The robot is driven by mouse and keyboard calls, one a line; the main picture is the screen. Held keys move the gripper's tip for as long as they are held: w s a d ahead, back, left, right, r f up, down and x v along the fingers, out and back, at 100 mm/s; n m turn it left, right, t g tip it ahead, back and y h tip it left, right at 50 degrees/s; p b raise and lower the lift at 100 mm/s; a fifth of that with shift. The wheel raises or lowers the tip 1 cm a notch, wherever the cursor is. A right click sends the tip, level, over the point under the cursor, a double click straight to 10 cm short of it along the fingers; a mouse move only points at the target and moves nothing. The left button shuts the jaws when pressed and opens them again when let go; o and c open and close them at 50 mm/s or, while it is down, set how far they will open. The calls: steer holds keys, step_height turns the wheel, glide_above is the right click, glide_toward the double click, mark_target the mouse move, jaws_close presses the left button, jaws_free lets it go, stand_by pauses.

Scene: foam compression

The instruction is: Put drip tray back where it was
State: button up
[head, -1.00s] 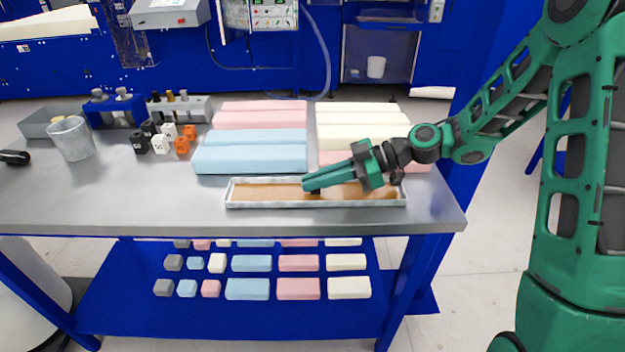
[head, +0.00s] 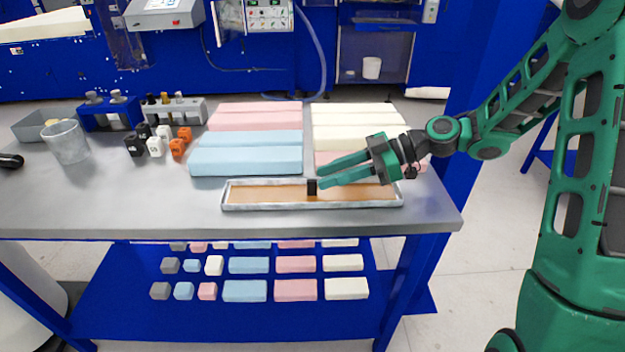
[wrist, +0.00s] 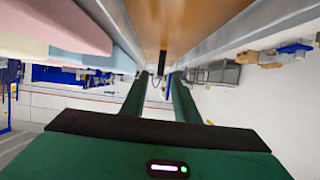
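The drip tray (head: 262,207), a long shallow tray with a pale metal rim and brown inside, lies flat on the workbench near its front edge, in front of the foam blocks. A small black upright piece (head: 311,187) stands at its middle. My gripper (head: 319,178) is over the tray's right half, its fingers apart and empty, with the tips just right of the black piece. In the wrist view the two green fingers (wrist: 167,80) are apart, with the tray's brown inside (wrist: 185,20) and rims running between and beyond them.
Blue foam blocks (head: 246,160), pink blocks (head: 255,117) and white blocks (head: 358,135) lie behind the tray. Weights (head: 157,146), a clear cup (head: 66,142) and a grey bin (head: 40,124) stand at left. The bench (head: 120,205) is bare left of the tray.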

steer(key=v, duration=0.7)
steer(key=shift+d, duration=0.15)
